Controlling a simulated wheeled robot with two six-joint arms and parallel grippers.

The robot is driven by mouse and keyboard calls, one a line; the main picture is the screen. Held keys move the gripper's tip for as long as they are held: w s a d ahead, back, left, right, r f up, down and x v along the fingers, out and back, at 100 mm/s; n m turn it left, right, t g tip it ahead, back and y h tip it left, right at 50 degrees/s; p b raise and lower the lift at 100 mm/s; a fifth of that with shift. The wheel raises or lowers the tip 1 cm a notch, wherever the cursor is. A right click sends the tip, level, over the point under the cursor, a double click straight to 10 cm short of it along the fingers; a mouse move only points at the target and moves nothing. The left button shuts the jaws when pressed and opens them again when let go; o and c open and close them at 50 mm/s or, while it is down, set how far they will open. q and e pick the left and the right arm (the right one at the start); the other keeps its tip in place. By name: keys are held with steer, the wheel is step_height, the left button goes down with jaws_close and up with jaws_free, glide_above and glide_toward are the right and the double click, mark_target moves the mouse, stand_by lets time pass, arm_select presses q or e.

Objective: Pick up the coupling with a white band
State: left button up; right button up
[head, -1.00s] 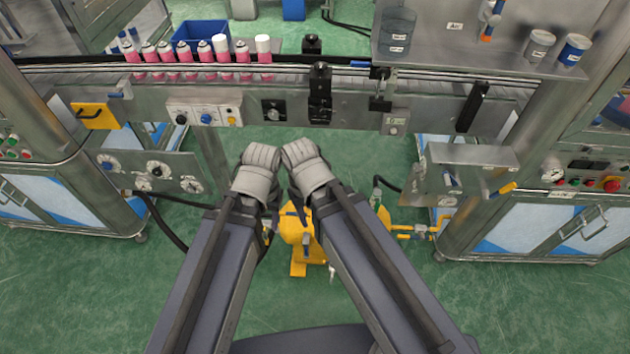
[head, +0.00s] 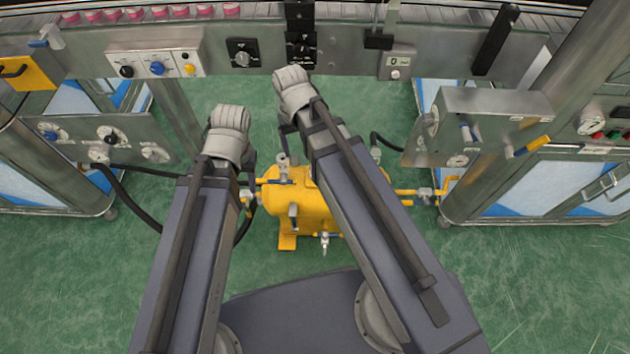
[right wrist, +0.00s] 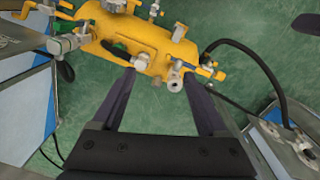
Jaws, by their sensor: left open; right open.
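I cannot make out a coupling with a white band for certain. The yellow tank (head: 298,203) on the floor carries several grey fittings; it also fills the upper middle of the right wrist view (right wrist: 140,40). One short pale grey fitting (right wrist: 175,80) there lies between my right fingertips as seen, apart from both. My right gripper (right wrist: 161,78) is open and empty; the head view shows mostly its wrist (head: 292,88), above and behind the tank. My left gripper (head: 231,130) is left of the tank, its fingertips largely hidden by its wrist.
The conveyor panel (head: 215,60) with knobs runs across the back. A gauge box (head: 490,125) stands right, and another gauge panel (head: 110,140) left. Black hoses (head: 125,205) loop to the tank. Green floor (head: 70,290) is clear in front.

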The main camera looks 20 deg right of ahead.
steer(key=w+d+f+m+b, duration=0.1)
steer(key=w+d+f+b, duration=0.1)
steer(key=f+b, duration=0.2)
steer(key=w+d+f+m+b, duration=0.1)
steer(key=w+d+f+b, duration=0.1)
steer(key=f+b, duration=0.2)
steer(key=w+d+f+m+b, duration=0.1)
steer(key=w+d+f+b, duration=0.1)
steer(key=f, duration=0.4)
steer(key=shift+w+f+y+b, duration=0.1)
steer(key=shift+f+y+b, duration=0.2)
steer(key=shift+b, duration=0.6)
steer(key=shift+w+d+f, duration=0.15)
steer(key=shift+d+f, duration=0.05)
steer(key=shift+f, duration=0.05)
steer(key=shift+b, duration=0.3)
steer(key=f+b, duration=0.7)
steer(key=f, duration=0.1)
steer(key=shift+w+a+b, duration=0.15)
steer(key=shift+a+b, duration=0.05)
steer(key=shift+b, duration=0.2)
steer(key=shift+r, duration=0.1)
steer(key=shift+c, duration=0.2)
jaws_close()
